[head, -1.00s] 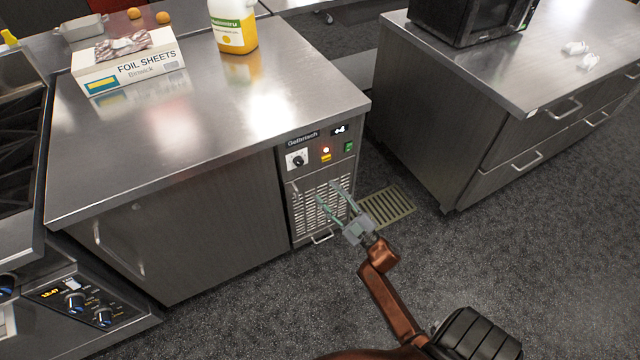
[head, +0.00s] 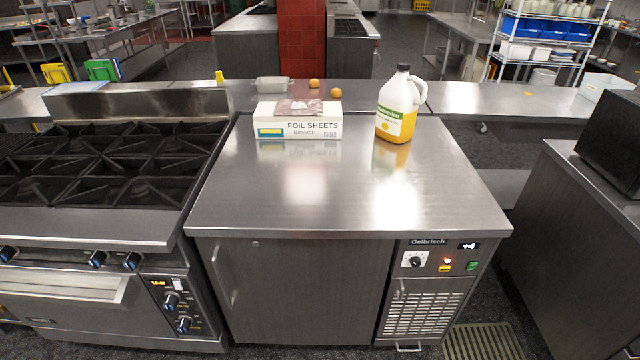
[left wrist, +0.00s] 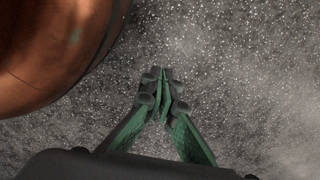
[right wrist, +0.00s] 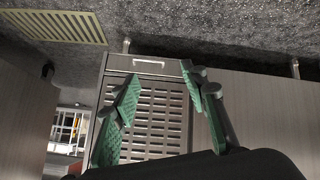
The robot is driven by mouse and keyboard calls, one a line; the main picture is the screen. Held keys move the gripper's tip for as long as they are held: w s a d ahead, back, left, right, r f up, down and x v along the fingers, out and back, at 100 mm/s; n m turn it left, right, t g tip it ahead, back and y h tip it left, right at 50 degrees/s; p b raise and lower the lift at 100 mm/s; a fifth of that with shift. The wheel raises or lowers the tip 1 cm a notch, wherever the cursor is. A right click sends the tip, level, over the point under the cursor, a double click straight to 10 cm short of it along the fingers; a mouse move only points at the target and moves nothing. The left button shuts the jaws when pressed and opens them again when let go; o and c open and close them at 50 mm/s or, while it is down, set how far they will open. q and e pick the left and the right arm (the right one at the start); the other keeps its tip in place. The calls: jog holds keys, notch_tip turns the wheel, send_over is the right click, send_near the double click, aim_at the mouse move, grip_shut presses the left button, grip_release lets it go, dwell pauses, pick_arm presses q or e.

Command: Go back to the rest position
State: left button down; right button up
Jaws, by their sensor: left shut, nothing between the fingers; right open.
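Neither gripper shows in the head view now. In the left wrist view my left gripper (left wrist: 162,80) has its green fingers together with nothing between them, above the speckled dark floor. A copper-brown rounded part of my own body fills the upper left there. In the right wrist view my right gripper (right wrist: 158,80) has its green fingers spread apart and empty. It faces the vented lower front of the steel fridge counter (right wrist: 152,118), which also shows in the head view (head: 310,290).
On the counter stand a foil sheets box (head: 300,128) with a wrapped package on it and a yellow-filled jug (head: 396,110). A stove (head: 110,170) is at left, a dark microwave (head: 612,140) on a counter at right. A floor grate (head: 482,342) lies between the counters.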

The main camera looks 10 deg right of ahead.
jog(key=s+a+f+g+y, duration=0.1)
jog(key=s+a+f+g, duration=0.25)
jog(key=s, duration=0.55)
jog(key=s+a+f+m+g, duration=0.1)
jog(key=s+a+f+g, duration=0.15)
jog(key=s+f, duration=0.45)
jog(key=s+a+f+g+y, duration=0.1)
jog(key=s+a+f+g, duration=0.15)
jog(key=s, duration=0.75)
jog(key=s+r+p, duration=0.4)
jog(key=s+p, duration=1)
jog(key=p, duration=0.2)
jog(key=shift+s+a+n, duration=0.15)
jog(key=shift+a+n, duration=0.15)
jog(key=shift+n, duration=0.1)
pick_arm(q)
jog(key=s+a+r, duration=0.1)
jog(key=s+r, duration=0.3)
jog(key=s, duration=0.6)
jog(key=shift+s+a+r+m+t, duration=0.2)
jog(key=shift+s+r+m+t, duration=0.05)
jog(key=shift+m+t, duration=0.15)
pick_arm(e)
jog(key=shift+s+f, duration=0.15)
jog(key=shift+c, duration=0.4)
